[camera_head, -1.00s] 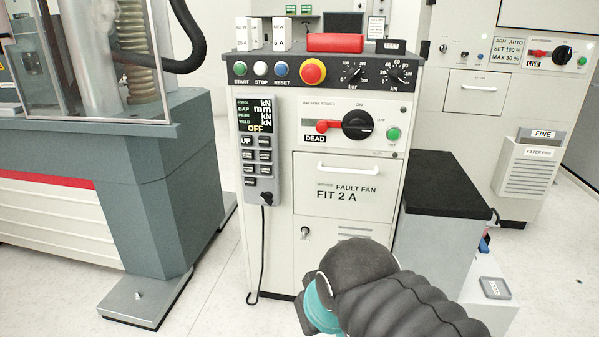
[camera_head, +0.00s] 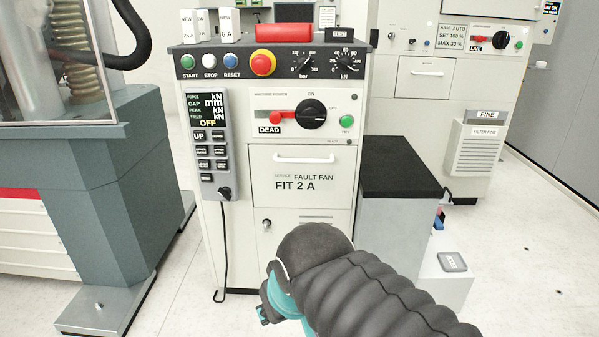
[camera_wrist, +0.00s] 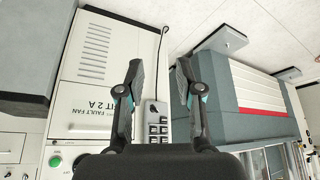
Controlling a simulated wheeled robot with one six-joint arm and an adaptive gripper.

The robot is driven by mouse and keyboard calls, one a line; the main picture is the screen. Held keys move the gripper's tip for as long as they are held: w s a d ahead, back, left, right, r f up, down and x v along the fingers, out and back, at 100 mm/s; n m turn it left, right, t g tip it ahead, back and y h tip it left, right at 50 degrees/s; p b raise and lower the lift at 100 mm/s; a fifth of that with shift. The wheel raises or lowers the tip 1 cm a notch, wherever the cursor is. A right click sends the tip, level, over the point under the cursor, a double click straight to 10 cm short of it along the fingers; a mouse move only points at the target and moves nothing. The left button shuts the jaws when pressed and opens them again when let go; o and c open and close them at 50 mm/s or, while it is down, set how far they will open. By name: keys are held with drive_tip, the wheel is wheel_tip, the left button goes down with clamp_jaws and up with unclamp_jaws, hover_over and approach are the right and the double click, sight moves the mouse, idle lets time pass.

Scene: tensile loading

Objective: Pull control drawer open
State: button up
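The control drawer (camera_head: 302,187) is a white panel with a horizontal white bar handle (camera_head: 304,159) and the text "SERVICE FAULT FAN FIT 2 A". It looks shut, flush in the white control cabinet. In the wrist view the drawer (camera_wrist: 88,103) appears upside down, left of my gripper, with its handle (camera_wrist: 90,128) near the left finger. My gripper (camera_wrist: 160,78) has its two fingers spread apart with nothing between them. It is apart from the handle. In the head view my dark arm covers the cabinet's lower front, and the fingers are mostly hidden.
A grey keypad pendant (camera_head: 211,144) hangs at the left. A black-topped block (camera_head: 399,168) stands right of the cabinet. The grey machine (camera_head: 110,200) is at left.

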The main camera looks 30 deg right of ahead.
drive_tip(key=w+d+f+m+h+b, duration=0.15)
drive_tip(key=w+d+m, duration=0.3)
drive_tip(key=d, duration=0.45)
drive_tip(key=w+d+f+m+t+h, duration=0.1)
drive_tip(key=w+d+f+m+h, duration=0.15)
drive_tip(key=w+d, duration=0.55)
drive_tip(key=w+d+f+m+h+b, duration=0.1)
drive_tip(key=w+d+m+h, duration=0.2)
drive_tip(key=d, duration=0.8)
drive_tip(key=m+t+y, duration=0.5)
drive_tip(key=m+t, duration=0.4)
drive_tip(key=m, duration=0.1)
approach(299, 161)
drive_tip(key=b+x, duration=0.3)
drive_tip(key=x, duration=0.7)
drive_tip(key=shift+w+b, duration=0.4)
clamp_jaws()
